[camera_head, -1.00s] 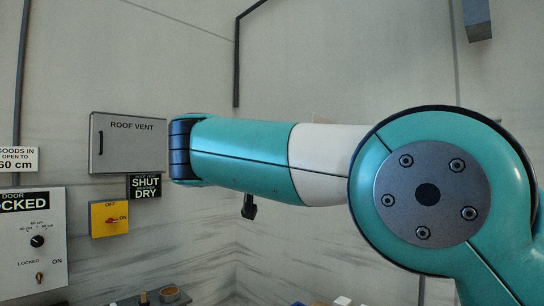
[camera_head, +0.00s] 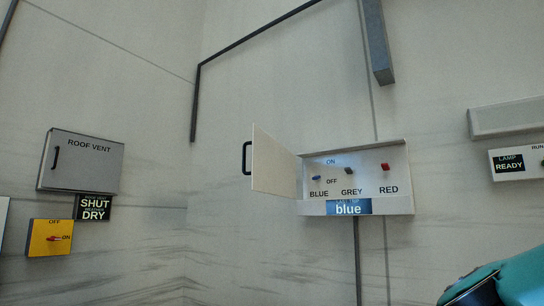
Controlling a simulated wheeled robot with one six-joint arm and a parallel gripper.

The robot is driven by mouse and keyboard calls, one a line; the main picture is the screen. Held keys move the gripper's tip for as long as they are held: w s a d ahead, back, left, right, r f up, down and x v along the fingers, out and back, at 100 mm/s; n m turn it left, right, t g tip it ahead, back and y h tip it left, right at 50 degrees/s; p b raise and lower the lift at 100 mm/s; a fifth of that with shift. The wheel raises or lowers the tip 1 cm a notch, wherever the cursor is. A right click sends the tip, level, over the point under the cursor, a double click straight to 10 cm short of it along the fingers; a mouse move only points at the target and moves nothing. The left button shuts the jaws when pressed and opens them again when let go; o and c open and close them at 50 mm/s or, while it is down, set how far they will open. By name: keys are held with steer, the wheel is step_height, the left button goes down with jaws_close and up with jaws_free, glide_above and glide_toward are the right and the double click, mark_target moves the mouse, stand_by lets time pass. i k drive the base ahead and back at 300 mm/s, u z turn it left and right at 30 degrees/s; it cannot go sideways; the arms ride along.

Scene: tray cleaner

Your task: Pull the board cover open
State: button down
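A white switch board (camera_head: 404,205) hangs on the wall right of the middle. Its cover (camera_head: 277,165) stands swung open to the left, with a black handle (camera_head: 247,158) at its far left edge. Inside show a blue switch (camera_head: 316,178), a dark grey switch (camera_head: 349,170) and a red switch (camera_head: 385,166), with ON and OFF marks. A blue label (camera_head: 348,207) below them reads "blue". My gripper is out of view; only a teal part of my arm shows at the bottom right corner, apart from the board in the picture.
A shut grey ROOF VENT box (camera_head: 80,165) is on the left wall, above a SHUT DRY sign (camera_head: 94,207) and a yellow switch box (camera_head: 50,239). A LAMP READY panel (camera_head: 510,165) is at the right. The wall between vent and board is clear.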

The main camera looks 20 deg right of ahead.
mark_target(273, 172)
steer(key=k, duration=0.8)
steer(key=z, duration=0.85)
steer(key=i, duration=0.65)
steer(key=z, duration=0.45)
steer(key=i, duration=0.7)
steer(key=u, duration=0.75)
steer(key=i, duration=0.7)
steer(key=u, duration=0.65)
